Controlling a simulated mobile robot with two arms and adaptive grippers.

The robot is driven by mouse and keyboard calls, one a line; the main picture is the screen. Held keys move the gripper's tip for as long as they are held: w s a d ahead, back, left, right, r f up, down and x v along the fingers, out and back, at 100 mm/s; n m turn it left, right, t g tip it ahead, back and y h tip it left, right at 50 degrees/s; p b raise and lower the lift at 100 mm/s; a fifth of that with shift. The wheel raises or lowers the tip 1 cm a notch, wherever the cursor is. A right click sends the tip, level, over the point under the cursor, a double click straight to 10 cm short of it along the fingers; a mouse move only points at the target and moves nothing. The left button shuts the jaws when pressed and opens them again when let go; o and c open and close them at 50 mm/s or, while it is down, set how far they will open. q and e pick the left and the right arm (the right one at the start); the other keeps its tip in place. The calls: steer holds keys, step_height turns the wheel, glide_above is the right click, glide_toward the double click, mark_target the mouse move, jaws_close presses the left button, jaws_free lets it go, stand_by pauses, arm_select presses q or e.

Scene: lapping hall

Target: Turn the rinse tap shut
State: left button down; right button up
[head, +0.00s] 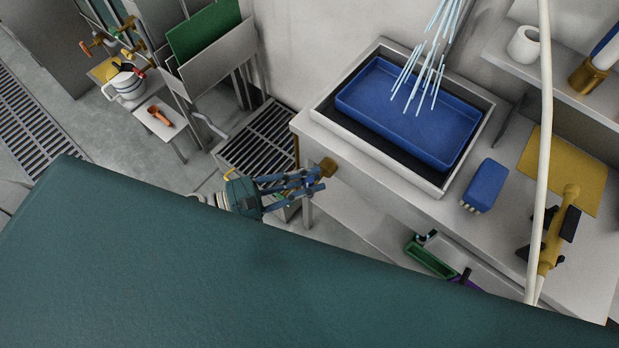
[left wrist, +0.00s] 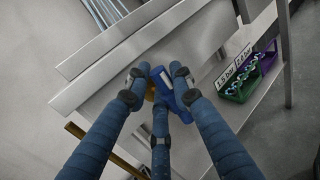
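The rinse tap shows in the head view as a brass knob-like part (head: 327,167) on the front face of the sink bench, near its left corner. In the left wrist view its blue handle (left wrist: 178,104) lies between my fingers, with a bit of brass behind it. Water streams (head: 425,70) fall into the blue tray in the sink. My left gripper (head: 319,181) is right at the tap; in the left wrist view its fingertips (left wrist: 160,72) stand apart on either side of the handle. Firm contact cannot be made out. My right gripper is not in view.
The blue tray (head: 375,92) sits in the sink on the bench. A blue brush (head: 485,186) and a brass tool (head: 562,232) lie to its right. A green bin (head: 430,258) stands on the lower shelf. A floor grate (head: 262,140) lies left of the bench.

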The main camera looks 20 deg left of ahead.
arm_select(q)
steer(key=shift+s+d+r+m+y+p, duration=0.1)
steer(key=shift+r+m+y+p, duration=0.3)
steer(key=shift+p, duration=0.55)
steer(key=shift+s+d+f+m+y+p, duration=0.15)
steer(key=shift+d+f+m+y+p, duration=0.3)
steer(key=shift+m+y+p, duration=1.6)
steer(key=shift+s+d+f+m+y+p, duration=0.2)
steer(key=shift+d+f+m+y+p, duration=0.25)
steer(key=shift+m+y+p, duration=1.6)
steer(key=shift+s+d+f+m+y+p, duration=0.15)
steer(key=shift+d+f+m+y+p, duration=0.6)
steer(key=shift+p, duration=2.25)
steer(key=shift+a+r+m+y, duration=0.2)
steer(key=shift+a+m+y, duration=0.05)
steer(key=shift+a+m, duration=0.15)
steer(key=c, duration=1.5)
jaws_free()
